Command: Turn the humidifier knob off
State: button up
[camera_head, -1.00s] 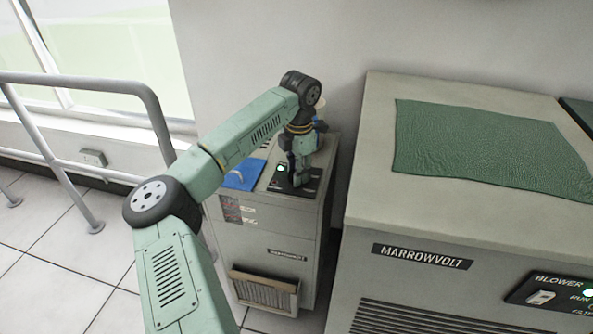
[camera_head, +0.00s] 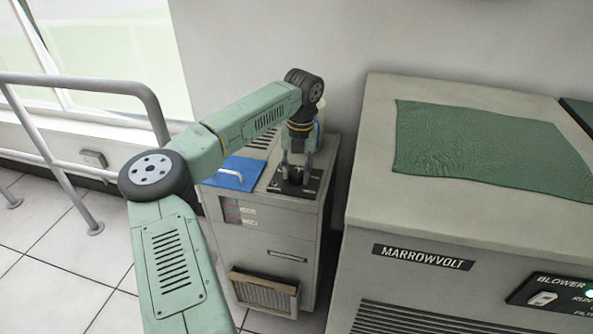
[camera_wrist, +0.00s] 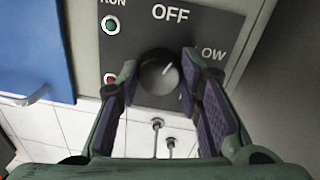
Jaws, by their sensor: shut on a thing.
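The humidifier (camera_head: 262,240) is a beige cabinet beside the wall, with a dark control panel (camera_head: 316,178) on top. In the wrist view its round black knob (camera_wrist: 158,76) sits under the OFF label (camera_wrist: 170,13), with LOW (camera_wrist: 209,53) to the right. The knob's white mark points up and right, between OFF and LOW. My gripper (camera_wrist: 160,73) points down over the panel, its fingers on either side of the knob and shut on it. It also shows in the head view (camera_head: 296,178).
A blue plate with a handle (camera_head: 238,172) lies on the cabinet top left of the panel. A larger MARROWVOLT cabinet (camera_head: 410,220) with a green cloth (camera_head: 485,150) stands at right. A grey railing (camera_head: 80,82) runs along the left. A red light (camera_wrist: 110,79) is partly hidden by the left finger.

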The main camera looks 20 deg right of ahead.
aim_at(299, 173)
jog(key=n, duration=0.4)
jog(key=shift+w+n, duration=0.1)
jog(key=shift+n, duration=0.3)
dwell(0.4)
jog(key=o, duration=1.2)
jog(key=r, duration=1.2)
jog(key=shift+d, duration=0.35)
